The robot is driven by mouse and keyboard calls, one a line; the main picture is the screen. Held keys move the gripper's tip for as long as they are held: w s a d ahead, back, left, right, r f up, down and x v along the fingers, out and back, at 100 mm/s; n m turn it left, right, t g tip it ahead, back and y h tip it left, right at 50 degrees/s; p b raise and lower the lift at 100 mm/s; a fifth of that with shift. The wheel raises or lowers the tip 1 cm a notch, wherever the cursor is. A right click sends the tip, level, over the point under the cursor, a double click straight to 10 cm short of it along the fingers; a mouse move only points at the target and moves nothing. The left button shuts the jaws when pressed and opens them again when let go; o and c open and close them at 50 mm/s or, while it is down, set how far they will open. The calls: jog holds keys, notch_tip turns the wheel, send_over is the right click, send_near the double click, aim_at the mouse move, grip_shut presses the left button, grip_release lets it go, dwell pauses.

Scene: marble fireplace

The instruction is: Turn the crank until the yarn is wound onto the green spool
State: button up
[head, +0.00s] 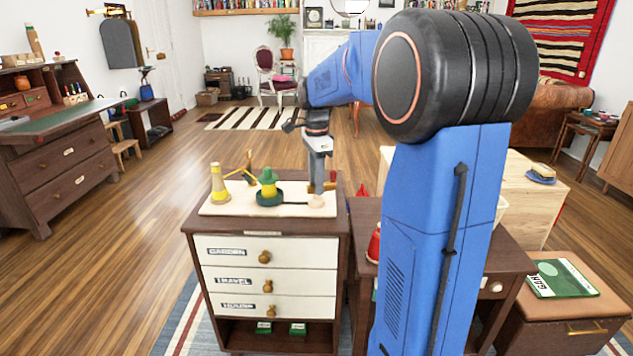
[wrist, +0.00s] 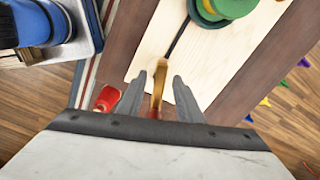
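The green spool (head: 268,180) stands upright on a dark green round base, on a pale board (head: 235,207) on top of the cabinet. Its round green parts show at the top of the wrist view (wrist: 213,10). A dark crank arm (wrist: 178,38) runs from the spool to an upright wooden crank handle (wrist: 158,80). A yellow yarn cone (head: 217,185) stands at the board's left. My gripper (wrist: 159,82) is open, with its fingers either side of the handle and visible gaps beside it. In the head view my gripper (head: 317,178) is above the board's right end.
The cabinet has white labelled drawers (head: 268,252). A dark wooden desk adjoins its right side, with a red object (head: 374,245) on it. My blue arm hides much of the desk. The floor left of the cabinet is clear.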

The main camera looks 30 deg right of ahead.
notch_tip(320, 180, up, 17)
jog(key=shift+r, duration=0.2)
dwell(0.6)
dwell(0.4)
jog(key=s+a+f+n+t, duration=0.1)
jog(key=s+a+f+n, duration=0.4)
jog(key=s, duration=0.5)
jog(key=s+a+f+n+t, duration=0.2)
jog(key=s+a+f+n, duration=0.3)
jog(key=s+f+n, duration=0.4)
jog(key=s+a+f+n+t, duration=0.1)
jog(key=s+a+f+n, duration=0.5)
jog(key=s+f, duration=0.2)
jog(key=s, duration=0.2)
jog(key=shift+s+f+n+t, duration=0.3)
jog(key=shift+f+n+t, duration=0.05)
jog(key=shift+n+t, duration=0.05)
jog(key=shift+a, duration=0.1)
